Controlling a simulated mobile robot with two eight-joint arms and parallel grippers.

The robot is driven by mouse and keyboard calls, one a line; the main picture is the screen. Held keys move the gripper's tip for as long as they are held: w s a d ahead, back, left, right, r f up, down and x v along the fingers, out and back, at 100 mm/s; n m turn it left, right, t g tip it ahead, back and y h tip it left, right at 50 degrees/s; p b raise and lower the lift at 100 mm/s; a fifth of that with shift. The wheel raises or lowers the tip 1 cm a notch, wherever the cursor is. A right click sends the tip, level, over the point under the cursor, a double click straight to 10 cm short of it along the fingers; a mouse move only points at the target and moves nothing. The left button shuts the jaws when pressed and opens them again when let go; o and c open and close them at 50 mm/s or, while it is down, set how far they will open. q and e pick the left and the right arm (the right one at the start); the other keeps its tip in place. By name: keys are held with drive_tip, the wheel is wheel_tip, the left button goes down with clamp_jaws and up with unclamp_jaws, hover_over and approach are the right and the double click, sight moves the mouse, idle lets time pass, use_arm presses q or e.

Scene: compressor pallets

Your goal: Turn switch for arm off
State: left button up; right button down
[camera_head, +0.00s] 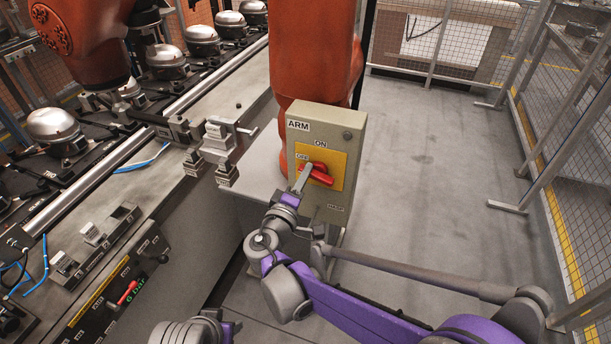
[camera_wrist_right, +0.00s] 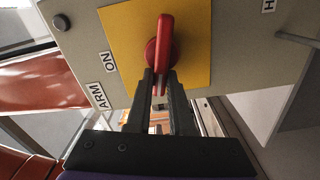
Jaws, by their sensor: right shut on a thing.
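The ARM switch box (camera_head: 325,205) is a beige-grey box with a yellow plate (camera_head: 335,162) and a red rotary switch (camera_head: 321,178). ON is printed above the switch and OFF to its left. My right gripper (camera_head: 301,179) is shut on the left end of the red switch. The right wrist view shows the red switch (camera_wrist_right: 164,45) with its end between the fingers (camera_wrist_right: 160,88); its handle lies roughly level, its held end toward the OFF side. The OFF label is not visible in that view. My left gripper's fingers are not in view.
An orange robot arm (camera_head: 310,60) stands right behind the box. A conveyor line with several compressors (camera_head: 166,58) runs along the left. A control panel with a red handle (camera_head: 128,292) is at lower left. Mesh fencing (camera_head: 570,130) bounds the right; grey floor (camera_head: 430,150) is clear between.

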drive_tip(key=shift+f+n+b, duration=0.15)
drive_tip(key=shift+f+n, duration=0.05)
drive_tip(key=shift+n, duration=0.5)
drive_tip(key=shift+f+n+b, duration=0.15)
drive_tip(key=shift+n, duration=0.55)
drive_tip(key=c, duration=0.8)
unclamp_jaws()
drive_tip(key=v, duration=1)
drive_tip(key=shift+s+b, duration=0.35)
drive_tip(key=shift+b, duration=0.05)
